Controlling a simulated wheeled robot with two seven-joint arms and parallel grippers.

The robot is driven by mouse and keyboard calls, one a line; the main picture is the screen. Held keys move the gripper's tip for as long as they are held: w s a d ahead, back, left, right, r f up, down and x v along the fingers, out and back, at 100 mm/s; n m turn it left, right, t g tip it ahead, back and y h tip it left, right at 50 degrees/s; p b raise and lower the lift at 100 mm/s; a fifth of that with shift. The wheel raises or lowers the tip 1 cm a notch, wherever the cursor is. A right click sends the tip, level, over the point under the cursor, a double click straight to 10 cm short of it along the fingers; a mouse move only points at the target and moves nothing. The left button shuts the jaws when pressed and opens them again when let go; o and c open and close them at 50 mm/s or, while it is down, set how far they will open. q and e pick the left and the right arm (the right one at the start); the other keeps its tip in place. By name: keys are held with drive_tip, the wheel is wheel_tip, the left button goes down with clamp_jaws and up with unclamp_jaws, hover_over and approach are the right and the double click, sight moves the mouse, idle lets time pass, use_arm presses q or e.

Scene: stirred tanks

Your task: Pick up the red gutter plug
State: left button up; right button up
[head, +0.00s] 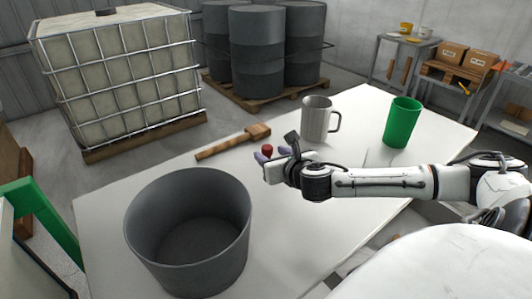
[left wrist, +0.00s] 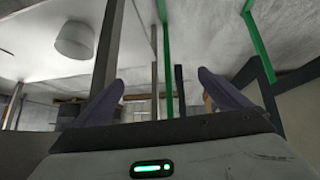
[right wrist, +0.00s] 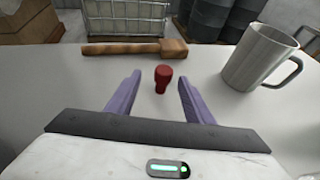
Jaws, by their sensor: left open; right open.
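The red gutter plug (right wrist: 163,78) stands on the white table, between and just beyond the open fingers of my right gripper (right wrist: 152,92) in the right wrist view. In the head view the plug (head: 267,150) shows as a small red piece at the fingertips of my right gripper (head: 262,156), its lower part hidden. The right fingers look apart from it. My left gripper (left wrist: 158,85) is open and empty in the left wrist view, away from the plug. It does not show in the head view.
A wooden mallet (head: 233,142) lies behind the plug. A grey metal mug (head: 316,120) stands to its right, with a green cup (head: 402,122) farther right. A large dark grey tub (head: 190,230) stands at the front left. The white table (head: 290,235) is bare between tub and arm.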

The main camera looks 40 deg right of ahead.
sight(269, 151)
drive_tip(key=shift+d+x, duration=0.15)
drive_tip(key=shift+x, duration=1.2)
drive_tip(key=shift+d+x, duration=0.15)
drive_tip(key=shift+x, duration=1.2)
drive_tip(key=shift+s+r, duration=0.1)
drive_tip(key=c, duration=1.1)
